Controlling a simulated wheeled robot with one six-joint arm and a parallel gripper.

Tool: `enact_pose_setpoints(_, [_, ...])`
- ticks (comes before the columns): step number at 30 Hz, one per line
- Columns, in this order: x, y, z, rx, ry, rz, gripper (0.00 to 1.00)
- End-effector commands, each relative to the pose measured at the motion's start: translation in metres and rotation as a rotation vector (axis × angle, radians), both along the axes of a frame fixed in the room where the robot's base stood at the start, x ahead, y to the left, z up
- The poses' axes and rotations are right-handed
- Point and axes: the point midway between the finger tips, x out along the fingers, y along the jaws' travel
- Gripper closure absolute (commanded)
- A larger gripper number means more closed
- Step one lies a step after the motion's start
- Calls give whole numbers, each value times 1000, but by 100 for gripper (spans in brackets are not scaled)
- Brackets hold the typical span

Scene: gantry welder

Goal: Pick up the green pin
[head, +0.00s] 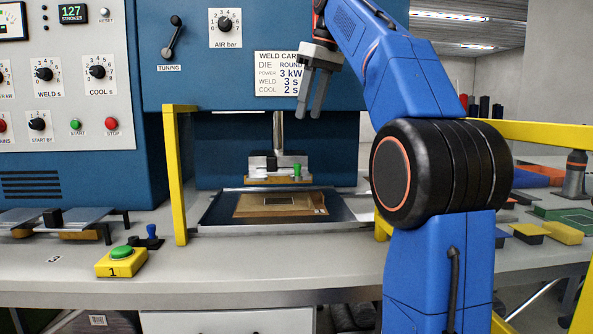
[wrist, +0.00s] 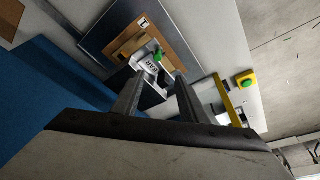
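The green pin (head: 297,170) stands upright on the right side of the welder's grey press head, above the die plate (head: 262,204).
Yellow guard posts (head: 176,175) flank the press opening. A yellow box with a green button (head: 121,262) sits at the front left of the bench (head: 230,266). A small blue-knobbed lever (head: 151,232) is beside it. Several coloured blocks (head: 562,232) lie at right, behind my arm.

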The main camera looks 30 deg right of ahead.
Motion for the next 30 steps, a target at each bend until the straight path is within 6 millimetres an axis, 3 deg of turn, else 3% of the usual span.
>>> enact_pose_setpoints(15, [22, 9, -78, 0, 2, 0, 61])
enact_pose_setpoints(24, [28, 10, -96, 0, 1, -1, 61])
enact_pose_setpoints(30, [35, 8, -121, 0, 2, -1, 61])
